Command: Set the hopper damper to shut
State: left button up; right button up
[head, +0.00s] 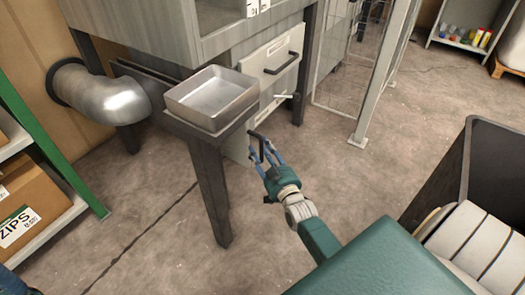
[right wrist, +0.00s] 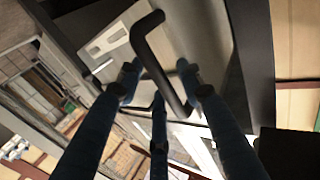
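The hopper is a grey box on dark legs (head: 155,28), with a pale front panel (head: 262,62) at top centre of the head view. A pale plate (head: 237,148) shows lower down behind the metal tray, with a black bar handle (head: 254,138) at its edge; which part is the damper I cannot tell for certain. My right gripper (head: 264,156) is at this handle. In the right wrist view the black handle (right wrist: 158,62) runs between the spread fingers (right wrist: 158,84), with gaps beside it. The gripper looks open.
A metal tray (head: 212,94) sits on a dark stand just left of the gripper. Another black handle (head: 281,64) is on the panel above. Concrete floor lies clear between.

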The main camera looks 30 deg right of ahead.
aim_at(242, 144)
grip_shut()
jog(key=w+a, duration=0.1)
jog(key=w, duration=0.1)
jog(key=w+a, duration=0.1)
jog(key=w, duration=0.2)
jog(key=w+a+b, duration=0.1)
jog(key=w, duration=0.2)
jog(key=shift+a+f, duration=0.1)
jog(key=shift+a, duration=0.1)
jog(key=shift+w+r, duration=0.1)
jog(key=shift+r, duration=0.1)
jog(key=shift+c, duration=0.5)
grip_release()
jog(key=shift+o, duration=0.5)
jog(key=shift+w+a+f, duration=0.1)
jog(key=shift+w+a, duration=0.05)
jog(key=s+a, duration=0.2)
jog(key=s, duration=0.9)
jog(key=shift+s+a, duration=0.15)
jog(key=shift+s, duration=0.25)
